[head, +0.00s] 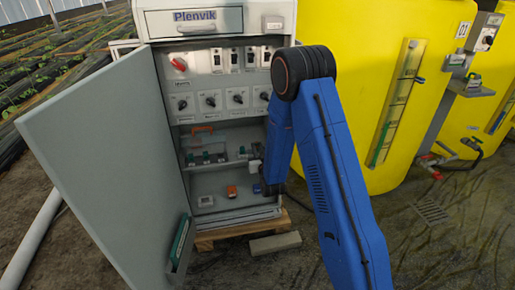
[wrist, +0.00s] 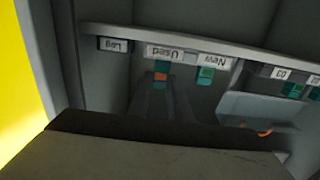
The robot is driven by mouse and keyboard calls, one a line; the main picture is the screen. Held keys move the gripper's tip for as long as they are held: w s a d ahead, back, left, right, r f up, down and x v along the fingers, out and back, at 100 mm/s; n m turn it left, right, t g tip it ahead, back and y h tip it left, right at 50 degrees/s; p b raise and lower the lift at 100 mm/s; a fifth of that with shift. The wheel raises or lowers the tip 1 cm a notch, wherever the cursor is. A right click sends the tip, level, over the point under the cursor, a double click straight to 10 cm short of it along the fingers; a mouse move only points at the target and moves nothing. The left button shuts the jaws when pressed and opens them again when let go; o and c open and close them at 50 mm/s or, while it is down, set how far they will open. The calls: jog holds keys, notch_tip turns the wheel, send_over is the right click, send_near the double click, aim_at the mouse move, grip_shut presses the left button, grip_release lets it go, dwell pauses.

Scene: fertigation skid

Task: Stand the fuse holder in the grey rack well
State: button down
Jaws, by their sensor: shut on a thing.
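In the head view my gripper (head: 257,170) is at the right side of the open cabinet, by the shelves, partly hidden by my blue arm. In the wrist view its grey fingers (wrist: 168,96) point toward a labelled ledge. A small teal piece with an orange part (wrist: 161,75), seemingly the fuse holder, shows at the fingertips below the "Used" label. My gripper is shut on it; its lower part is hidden. Another teal piece (wrist: 205,75) is beside it below the "New" label. I cannot make out the grey rack well clearly.
The cabinet door (head: 100,170) stands open at left. Several green pieces (head: 206,158) line the middle shelf. An orange block (head: 231,192) and a white box (head: 205,201) are on the cabinet floor. A yellow tank (head: 370,80) stands right.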

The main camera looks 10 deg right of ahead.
jog(key=shift+f, duration=0.65)
dwell(0.3)
jog(key=c, duration=1.5)
grip_release()
jog(key=shift+c, duration=0.2)
